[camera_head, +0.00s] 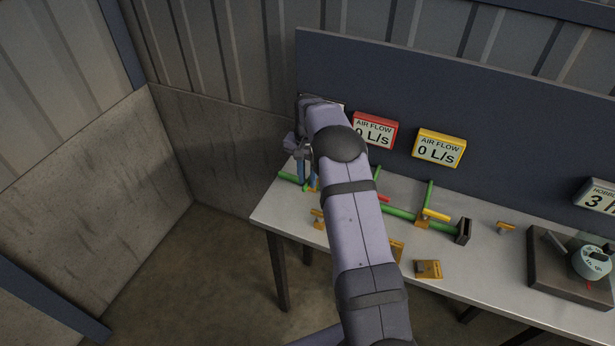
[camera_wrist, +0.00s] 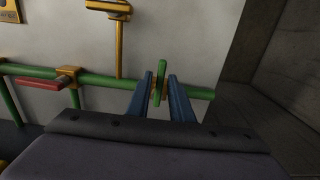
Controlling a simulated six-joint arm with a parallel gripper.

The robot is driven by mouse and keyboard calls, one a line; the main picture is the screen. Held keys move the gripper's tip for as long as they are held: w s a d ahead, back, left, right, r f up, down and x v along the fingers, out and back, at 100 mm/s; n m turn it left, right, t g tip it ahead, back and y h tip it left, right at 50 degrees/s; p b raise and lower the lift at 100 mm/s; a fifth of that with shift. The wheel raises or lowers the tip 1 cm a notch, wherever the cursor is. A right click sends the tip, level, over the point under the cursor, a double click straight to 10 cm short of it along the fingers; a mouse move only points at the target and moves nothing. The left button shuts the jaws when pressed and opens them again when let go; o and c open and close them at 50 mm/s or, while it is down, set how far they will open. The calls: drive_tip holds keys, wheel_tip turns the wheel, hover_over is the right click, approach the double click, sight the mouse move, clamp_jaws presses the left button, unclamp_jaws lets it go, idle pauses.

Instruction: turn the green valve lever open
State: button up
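The green valve lever (camera_wrist: 160,82) stands upright in the wrist view, crossing the line of the green pipe (camera_wrist: 102,81). It sits on a yellow-orange valve body, mostly hidden behind it. My gripper (camera_wrist: 161,83) has its two blue fingers on either side of the lever, with narrow gaps seeming to show between lever and fingers; contact is not clear. In the head view my gripper (camera_head: 306,177) is at the table's left end, over the green pipe (camera_head: 291,177). The lever itself cannot be made out there.
A red lever (camera_wrist: 40,83) lies along the pipe left of the green one. A yellow lever (camera_head: 436,214) is farther right on the table (camera_head: 482,262). Red (camera_head: 375,130) and yellow (camera_head: 438,148) air-flow displays read 0 L/s. A wall stands close beyond the table's left end.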

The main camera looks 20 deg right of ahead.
clamp_jaws()
drive_tip(key=shift+d+n, duration=0.15)
drive_tip(key=shift+n, duration=0.25)
drive_tip(key=n, duration=0.2)
drive_tip(key=d+n+b, duration=0.1)
drive_tip(key=n, duration=0.1)
drive_tip(key=shift+s+d+b, duration=0.15)
drive_tip(key=shift+s+b, duration=0.15)
drive_tip(key=shift+s, duration=0.1)
drive_tip(key=n, duration=0.1)
drive_tip(key=d+n, duration=0.1)
drive_tip(key=n, duration=0.3)
drive_tip(key=shift+d+r, duration=0.1)
drive_tip(key=shift+d, duration=0.15)
drive_tip(key=n, duration=0.2)
drive_tip(key=d+n, duration=0.1)
drive_tip(key=n, duration=0.1)
drive_tip(key=shift+w+d+b, duration=0.15)
drive_tip(key=shift+d+b, duration=0.05)
drive_tip(key=shift+b, duration=0.1)
drive_tip(key=shift+w+d+n, duration=0.2)
drive_tip(key=shift+d+n, duration=0.05)
drive_tip(key=shift+n, duration=0.8)
drive_tip(key=shift+w+d+n, duration=0.2)
drive_tip(key=shift+d+n, duration=0.05)
drive_tip(key=shift+n, duration=0.8)
drive_tip(key=shift+r, duration=0.1)
drive_tip(key=shift+o, duration=1.1)
unclamp_jaws()
drive_tip(key=shift+o, duration=0.7)
